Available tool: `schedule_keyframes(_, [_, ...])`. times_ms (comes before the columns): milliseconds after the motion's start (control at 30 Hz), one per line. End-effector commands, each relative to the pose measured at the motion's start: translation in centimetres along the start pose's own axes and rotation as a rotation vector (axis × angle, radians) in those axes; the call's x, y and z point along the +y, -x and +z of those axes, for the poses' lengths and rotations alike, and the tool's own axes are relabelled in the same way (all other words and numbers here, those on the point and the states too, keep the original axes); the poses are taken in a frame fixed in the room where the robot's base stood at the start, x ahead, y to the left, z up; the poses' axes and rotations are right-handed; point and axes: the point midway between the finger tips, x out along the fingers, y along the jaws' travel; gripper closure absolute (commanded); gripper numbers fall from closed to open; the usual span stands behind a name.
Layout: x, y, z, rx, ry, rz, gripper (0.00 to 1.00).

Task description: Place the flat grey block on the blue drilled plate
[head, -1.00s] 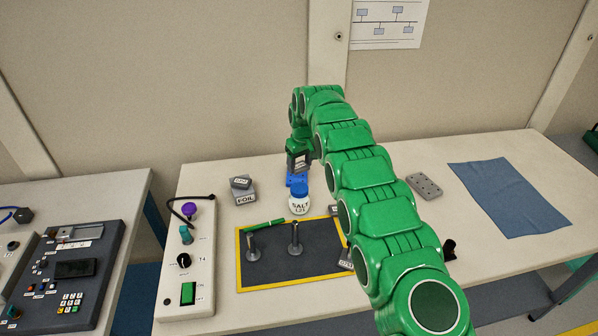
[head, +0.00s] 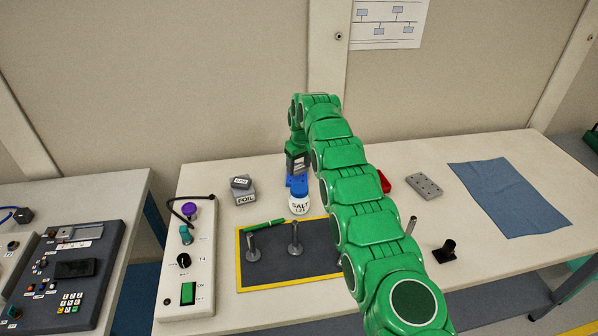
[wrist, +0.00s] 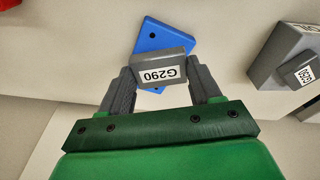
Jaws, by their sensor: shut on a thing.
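In the wrist view a flat grey block (wrist: 160,67) with a white label reading G290 sits between the fingers of my gripper (wrist: 161,72), which is shut on it. The blue drilled plate (wrist: 150,36) lies behind and below the block, which covers part of it. Whether the block touches the plate I cannot tell. In the head view my gripper (head: 297,172) is over the blue plate (head: 296,187), of which only a part shows behind the salt jar. The block is not clear there.
The salt jar (head: 299,204) stands close in front of the plate. A FOIL block (head: 243,196) with a small labelled block (head: 240,183) on top is to the left. A dark yellow-edged mat (head: 272,268) holds posts. A red object (head: 384,181) and a drilled grey block (head: 424,186) are right.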

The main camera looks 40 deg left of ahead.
Motion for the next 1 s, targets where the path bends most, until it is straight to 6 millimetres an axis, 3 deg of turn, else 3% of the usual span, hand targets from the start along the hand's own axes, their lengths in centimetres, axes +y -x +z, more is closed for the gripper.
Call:
schedule_keyframes(533, [0.1, -3.1, 0.5, -0.003, -0.002, -0.001, 0.70])
schedule_keyframes(967, [0.1, -3.5, 0.5, -0.001, -0.001, 0.000, 0.70])
schedule_keyframes(1000, [0.1, -3.5, 0.5, -0.001, -0.001, 0.000, 0.31])
